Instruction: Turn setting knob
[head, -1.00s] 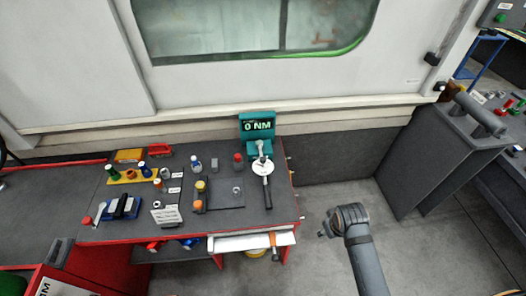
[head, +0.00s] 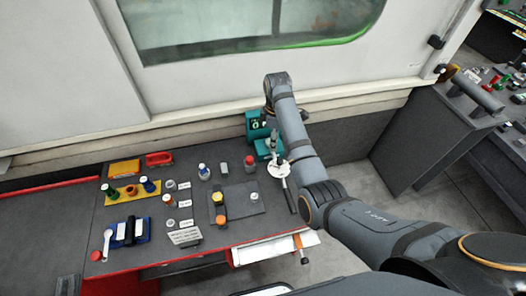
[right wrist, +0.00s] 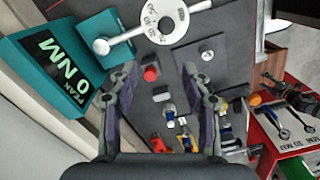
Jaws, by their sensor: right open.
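The teal torque tester (head: 256,126) stands at the back of the bench, partly hidden by my right arm. In the right wrist view its display (right wrist: 60,62) reads 0 NM with the word PEAK. A silver wrench with a round dial (head: 278,169) reaches from the tester, its black handle pointing to the front. In the right wrist view the dial (right wrist: 165,17) is at the top edge. I cannot tell which part is the setting knob. My right gripper (right wrist: 160,72) is open and empty, above the bench near the tester. My left gripper is out of view.
A dark mat (head: 240,203) with small parts lies left of the wrench. A yellow rack (head: 130,191) and a blue tray (head: 128,232) are farther left. The wall is close behind the bench.

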